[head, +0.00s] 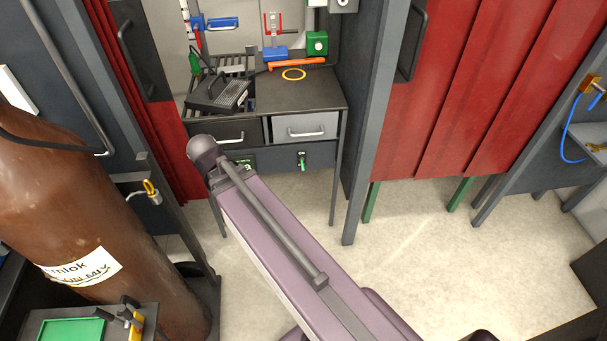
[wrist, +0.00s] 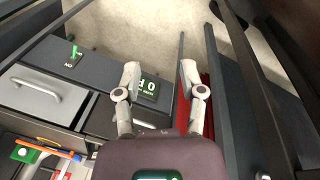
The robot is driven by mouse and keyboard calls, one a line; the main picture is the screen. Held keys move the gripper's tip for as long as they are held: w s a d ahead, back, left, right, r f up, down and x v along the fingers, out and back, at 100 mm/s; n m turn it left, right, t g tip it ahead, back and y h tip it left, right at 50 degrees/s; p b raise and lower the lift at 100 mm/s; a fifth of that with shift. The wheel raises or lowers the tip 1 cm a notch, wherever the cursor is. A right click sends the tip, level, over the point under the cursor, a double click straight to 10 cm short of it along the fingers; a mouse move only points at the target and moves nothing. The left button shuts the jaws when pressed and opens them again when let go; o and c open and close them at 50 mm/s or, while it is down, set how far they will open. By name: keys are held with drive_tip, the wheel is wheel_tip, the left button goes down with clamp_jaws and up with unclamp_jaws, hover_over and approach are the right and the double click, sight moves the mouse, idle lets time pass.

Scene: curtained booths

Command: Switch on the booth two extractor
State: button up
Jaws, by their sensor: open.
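The open booth in the middle has a workbench (head: 310,88) with a dark rail below its drawers. A small switch with a green lever (head: 302,161) sits on that rail; it also shows at upper left in the wrist view (wrist: 73,55). A dark plate with pale green lettering (wrist: 149,88) is on the same rail, seen upside down between my fingers; my arm partly covers it in the head view (head: 243,161). I cannot tell which one is the extractor's control. My gripper (wrist: 160,72) is open and empty in front of the plate; the head view hides it behind my arm.
Red curtains (head: 480,90) hang right of the booth, behind a grey post (head: 377,120). A brown gas cylinder (head: 95,220) stands at left. Tools and a black tray (head: 217,93) lie on the bench. The pale floor (head: 430,260) is clear at right.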

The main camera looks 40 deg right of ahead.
drive_tip(key=w+d+f+m+t+h+b, duration=0.1)
drive_tip(key=w+d+f+m+h+b, duration=0.35)
drive_tip(key=d+f+b, duration=1.1)
drive_tip(key=t+h+b, duration=0.1)
drive_tip(key=h+b, duration=0.8)
drive_tip(key=b, duration=1.3)
approach(303, 167)
drive_tip(key=v, duration=0.3)
drive_tip(key=shift+a+m+y, duration=0.25)
drive_tip(key=shift+a, duration=0.15)
drive_tip(key=shift+d, duration=0.15)
drive_tip(key=b+x, duration=0.4)
drive_tip(key=x, duration=0.9)
drive_tip(key=shift+d, duration=0.3)
clamp_jaws()
